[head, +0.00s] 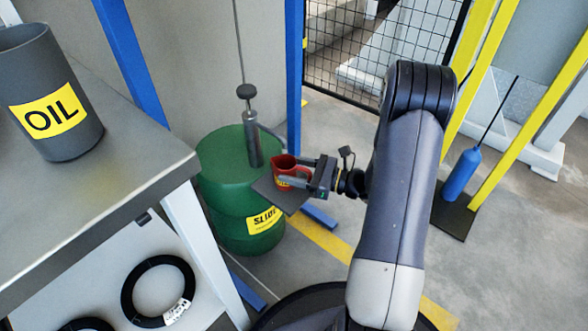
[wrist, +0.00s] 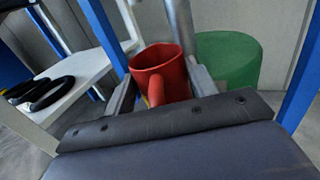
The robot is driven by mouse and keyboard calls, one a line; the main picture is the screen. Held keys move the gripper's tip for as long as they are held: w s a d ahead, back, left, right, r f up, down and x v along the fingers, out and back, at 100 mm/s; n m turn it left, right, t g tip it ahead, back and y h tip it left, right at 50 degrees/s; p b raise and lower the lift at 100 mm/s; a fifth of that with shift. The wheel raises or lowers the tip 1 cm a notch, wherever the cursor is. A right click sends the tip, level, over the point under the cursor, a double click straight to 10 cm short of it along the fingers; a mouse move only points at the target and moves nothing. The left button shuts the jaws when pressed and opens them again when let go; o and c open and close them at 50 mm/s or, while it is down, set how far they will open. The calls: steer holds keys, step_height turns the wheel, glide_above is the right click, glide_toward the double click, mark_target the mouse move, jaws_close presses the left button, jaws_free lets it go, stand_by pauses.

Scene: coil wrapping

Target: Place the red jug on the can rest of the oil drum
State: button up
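The red jug (head: 282,164) stands upright at the right side of the green oil drum (head: 228,165), at the grey can rest plate (head: 266,190). Whether its base touches the plate is hard to tell. In the wrist view the jug (wrist: 160,72) sits between the two grey fingers, its handle toward my wrist. My gripper (head: 292,174) appears shut on the jug, with a finger close against each side. The drum (wrist: 230,58) is behind the jug to the right in the wrist view. The jug's base is hidden there.
A grey pump (head: 252,140) stands on the drum top. A table with a dark oil container (head: 50,95) is at left, black coils (head: 158,290) below. Blue posts (head: 293,75) and a mesh fence (head: 380,40) stand behind. A blue cylinder (head: 461,175) stands at right.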

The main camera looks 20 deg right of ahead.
steer(key=o, duration=0.4)
steer(key=shift+r, duration=0.1)
steer(key=shift+s+d+r, duration=0.1)
steer(key=shift+d, duration=0.05)
steer(key=p+v, duration=0.3)
steer(key=v, duration=0.8)
steer(key=shift+s+d+p, duration=0.2)
steer(key=shift+p, duration=0.1)
